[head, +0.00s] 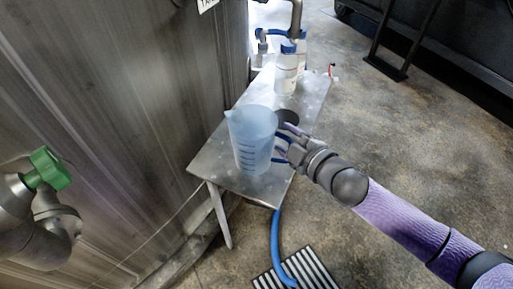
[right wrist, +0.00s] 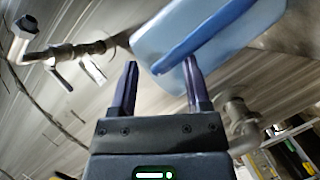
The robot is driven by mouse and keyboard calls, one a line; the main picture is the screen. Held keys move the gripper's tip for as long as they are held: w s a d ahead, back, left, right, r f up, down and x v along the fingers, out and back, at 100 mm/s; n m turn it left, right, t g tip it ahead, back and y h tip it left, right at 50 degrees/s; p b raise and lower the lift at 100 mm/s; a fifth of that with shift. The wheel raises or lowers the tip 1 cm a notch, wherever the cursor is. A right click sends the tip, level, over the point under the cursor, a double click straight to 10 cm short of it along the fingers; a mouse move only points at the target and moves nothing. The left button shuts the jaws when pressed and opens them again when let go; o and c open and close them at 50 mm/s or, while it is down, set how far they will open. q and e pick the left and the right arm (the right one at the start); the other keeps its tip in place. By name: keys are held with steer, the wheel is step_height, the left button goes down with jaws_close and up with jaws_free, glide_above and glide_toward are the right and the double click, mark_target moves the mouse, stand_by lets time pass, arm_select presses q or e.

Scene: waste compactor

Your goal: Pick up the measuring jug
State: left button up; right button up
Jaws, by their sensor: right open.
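The measuring jug (head: 252,140) is translucent pale blue with dark graduation marks. It stands upright near the front end of the metal table (head: 212,163). My right gripper (head: 283,144) is open at the jug's right side, by its handle. In the right wrist view the jug (right wrist: 222,20) is just beyond the fingertips. Its darker blue handle (right wrist: 205,38) slants across, with its lower end in the gap between the two fingers of the gripper (right wrist: 160,72). I cannot tell whether the fingers touch it. My left gripper is not in view.
White bottles with blue caps (head: 286,72) stand farther back on the table under a metal pipe (head: 296,18). A metal wall (head: 120,110) closes off the left. A green-handled valve (head: 48,168) is at lower left. A blue hose (head: 276,245) runs to a floor grate (head: 300,272).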

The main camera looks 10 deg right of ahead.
steer(key=shift+w+a+f, duration=0.1)
steer(key=shift+w+a, duration=0.05)
steer(key=shift+w, duration=0.15)
jaws_close()
stand_by(1.2)
